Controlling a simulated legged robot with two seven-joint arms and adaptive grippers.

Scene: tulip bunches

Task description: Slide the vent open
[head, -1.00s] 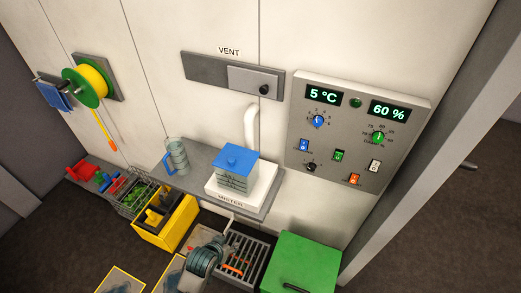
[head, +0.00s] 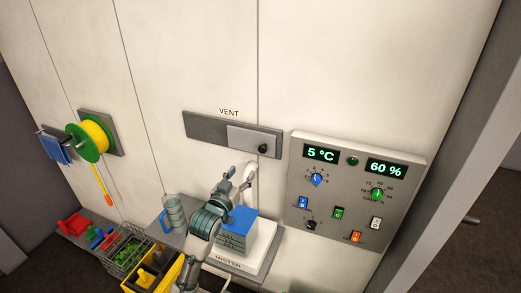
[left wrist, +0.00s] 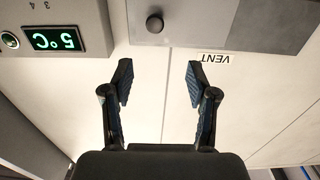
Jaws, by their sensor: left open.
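The vent is a dark grey wall plate (head: 205,127) under a VENT label (head: 229,112). A lighter grey sliding panel (head: 246,137) covers its right part and carries a black knob (head: 263,148). The left wrist view shows them upside down, with the panel (left wrist: 190,20), knob (left wrist: 154,24) and darker plate (left wrist: 275,22) at the top. My left gripper (head: 244,175) is raised below the vent, apart from the knob. In the left wrist view its two fingers (left wrist: 159,78) are spread and empty, with the knob beyond the gap. My right gripper is not in view.
A control panel (head: 338,246) with dials, switches and displays is right of the vent. Below, a shelf holds a mister (head: 240,262) with a blue-topped container (head: 239,219) and a blue-handled cup (head: 174,212). A yellow-green reel (head: 92,138) hangs left. The wall around the vent is clear.

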